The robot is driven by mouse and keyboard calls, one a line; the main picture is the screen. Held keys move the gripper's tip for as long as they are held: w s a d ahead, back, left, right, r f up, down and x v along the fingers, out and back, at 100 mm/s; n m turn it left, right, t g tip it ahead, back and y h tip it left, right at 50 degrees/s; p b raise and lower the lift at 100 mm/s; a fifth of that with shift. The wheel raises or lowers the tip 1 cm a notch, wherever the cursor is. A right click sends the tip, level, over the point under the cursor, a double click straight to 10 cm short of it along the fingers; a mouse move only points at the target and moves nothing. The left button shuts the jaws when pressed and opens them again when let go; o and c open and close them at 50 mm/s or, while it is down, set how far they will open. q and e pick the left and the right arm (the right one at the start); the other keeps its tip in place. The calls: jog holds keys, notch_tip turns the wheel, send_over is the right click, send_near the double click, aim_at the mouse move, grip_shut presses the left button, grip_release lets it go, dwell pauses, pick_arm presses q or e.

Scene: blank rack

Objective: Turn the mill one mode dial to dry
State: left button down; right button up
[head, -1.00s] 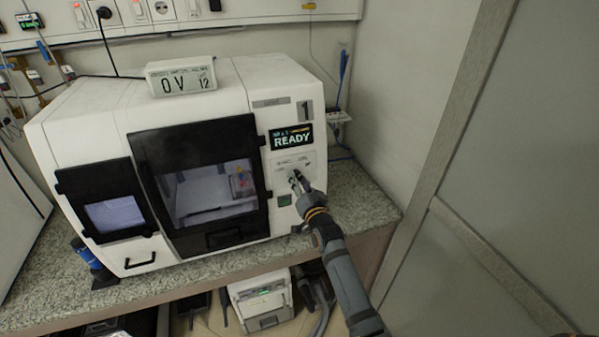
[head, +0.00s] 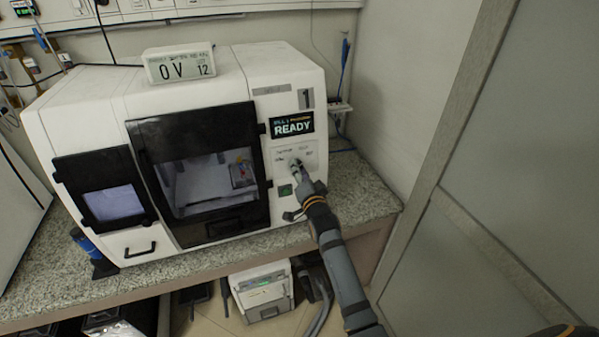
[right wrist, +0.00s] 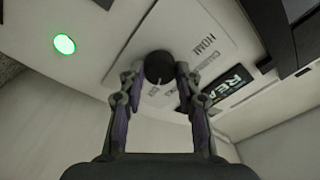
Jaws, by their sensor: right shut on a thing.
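The white mill (head: 285,85), marked 1, stands on the counter with its screen (head: 292,125) reading READY. Its mode dial is a dark round knob (right wrist: 159,67) on a pale labelled plate (head: 300,154) below the screen. My right gripper (head: 299,170) is at the dial; in the right wrist view its two fingers (right wrist: 157,80) sit on either side of the knob, shut on it. The fingers hide most of the dial in the head view. The dial's setting is too small to read. My left gripper is not in view.
A green button (head: 285,190) sits below the dial plate; it glows in the right wrist view (right wrist: 64,44). A black-framed window door (head: 200,170) is left of the dial. A display box (head: 180,64) stands on top. A wall panel (head: 500,150) stands to the right.

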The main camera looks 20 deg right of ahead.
jog(key=o, duration=1.1)
jog(key=shift+o, duration=0.2)
jog(key=s, duration=1.2)
jog(key=shift+a, duration=0.1)
